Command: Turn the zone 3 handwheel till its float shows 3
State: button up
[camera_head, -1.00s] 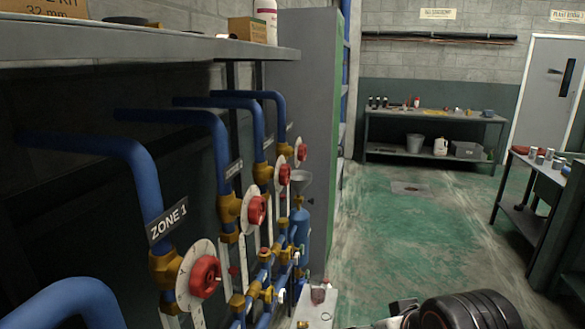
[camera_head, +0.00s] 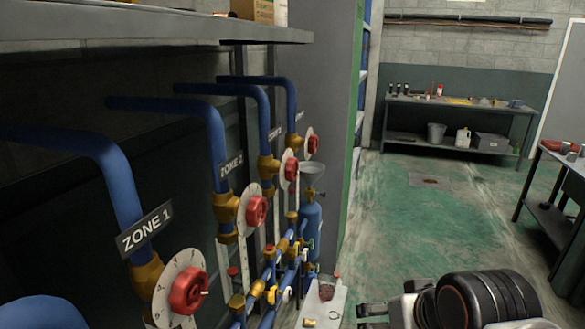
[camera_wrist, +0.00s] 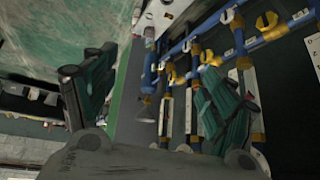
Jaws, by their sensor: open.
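The zone 3 handwheel (camera_head: 291,169) is the third red wheel from the front, on a pale round dial and a brass valve under a blue pipe. Its label (camera_head: 275,132) is too small to read clearly. Its float cannot be made out; only pale strips show below the valves. My gripper (camera_wrist: 155,105) is open and empty in the wrist view, its two dark green fingers wide apart, with blue pipes and brass fittings beyond them. In the head view my arm is at the bottom right, away from the zone 3 wheel.
The zone 1 wheel (camera_head: 188,294) and zone 2 wheel (camera_head: 256,211) stand nearer; another red wheel (camera_head: 313,145) is farther back. A shelf (camera_head: 150,32) overhangs the pipes. A blue cylinder with a funnel (camera_head: 312,172) stands beyond the manifold. Green floor (camera_head: 425,225) to the right is open.

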jog(key=w+a+r+m+g+y+p, duration=0.1)
jog(key=w+a+r+m+y+p, duration=0.35)
jog(key=w, duration=0.75)
jog(key=m+y+p, duration=0.3)
jog(key=m+y, duration=0.9)
jog(key=m, duration=0.4)
send_near(296, 169)
jog(key=shift+n+t, duration=0.25)
jog(key=shift+t, duration=0.15)
jog(key=b+x, duration=0.1)
jog(key=x, duration=0.6)
jog(key=b+x, duration=0.1)
jog(key=x, duration=0.3)
jog(key=shift+s+a+f+b, duration=0.15)
jog(key=shift+s+a+b, duration=0.05)
jog(key=shift+s+b, duration=0.1)
jog(key=c, duration=1.1)
